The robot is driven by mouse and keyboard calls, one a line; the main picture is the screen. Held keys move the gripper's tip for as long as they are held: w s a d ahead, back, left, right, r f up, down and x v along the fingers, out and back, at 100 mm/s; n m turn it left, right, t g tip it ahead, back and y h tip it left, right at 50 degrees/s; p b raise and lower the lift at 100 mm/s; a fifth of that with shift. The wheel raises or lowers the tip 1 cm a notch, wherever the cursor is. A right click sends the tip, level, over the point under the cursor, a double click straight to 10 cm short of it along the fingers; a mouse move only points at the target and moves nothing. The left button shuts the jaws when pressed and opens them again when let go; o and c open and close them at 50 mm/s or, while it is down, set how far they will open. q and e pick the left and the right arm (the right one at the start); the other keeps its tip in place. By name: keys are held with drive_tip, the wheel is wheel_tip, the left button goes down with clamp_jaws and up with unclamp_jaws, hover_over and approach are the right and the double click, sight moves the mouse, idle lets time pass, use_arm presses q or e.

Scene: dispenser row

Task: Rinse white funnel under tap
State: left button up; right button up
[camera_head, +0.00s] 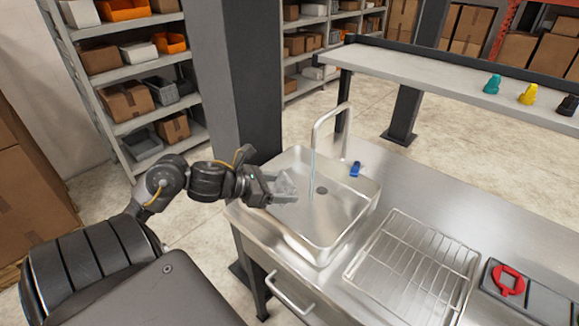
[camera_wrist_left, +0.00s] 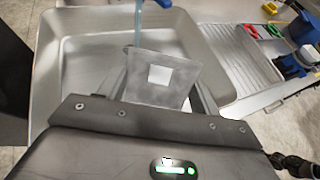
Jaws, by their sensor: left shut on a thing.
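The white funnel (camera_head: 286,187), pale grey here, is held between the fingers of my left gripper (camera_head: 278,190), over the left side of the steel sink (camera_head: 335,242). In the left wrist view the funnel (camera_wrist_left: 182,88) shows a square light opening between the fingers. The tap (camera_head: 331,112) arches over the sink, and a thin water stream (camera_head: 312,172) falls from it. In the head view the stream passes just right of the funnel; I cannot tell whether they touch. A blue lever (camera_head: 356,168) is on the counter behind the sink. A dark part at the wrist view's lower right may be my right gripper.
A wire rack (camera_head: 390,244) lies right of the sink. A raised shelf (camera_head: 425,78) behind holds teal, yellow and black pieces. A dark pillar (camera_head: 232,70) stands behind the left arm.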

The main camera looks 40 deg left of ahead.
use_arm(q)
drive_tip(key=shift+s+r, duration=0.15)
drive_tip(key=shift+s, duration=0.15)
drive_tip(key=shift+w, duration=0.2)
drive_tip(key=w+f+b, duration=0.1)
drive_tip(key=w+b, duration=0.1)
drive_tip(key=w, duration=0.8)
drive_tip(key=shift+w+a+f, duration=0.2)
drive_tip(key=shift+f, duration=0.1)
use_arm(e)
drive_tip(key=shift+s+f, duration=0.3)
drive_tip(key=shift+f, duration=0.3)
drive_tip(key=shift+s+f, duration=0.25)
drive_tip(key=shift+f, duration=0.3)
idle(1.8)
use_arm(q)
drive_tip(key=s, duration=0.5)
drive_tip(key=s+r+b, duration=0.1)
drive_tip(key=s, duration=0.1)
drive_tip(key=shift+s+d, duration=0.1)
drive_tip(key=shift+s, duration=0.1)
drive_tip(key=shift+s+r, duration=0.3)
drive_tip(key=shift+s, duration=0.5)
use_arm(e)
drive_tip(key=shift+f, duration=0.55)
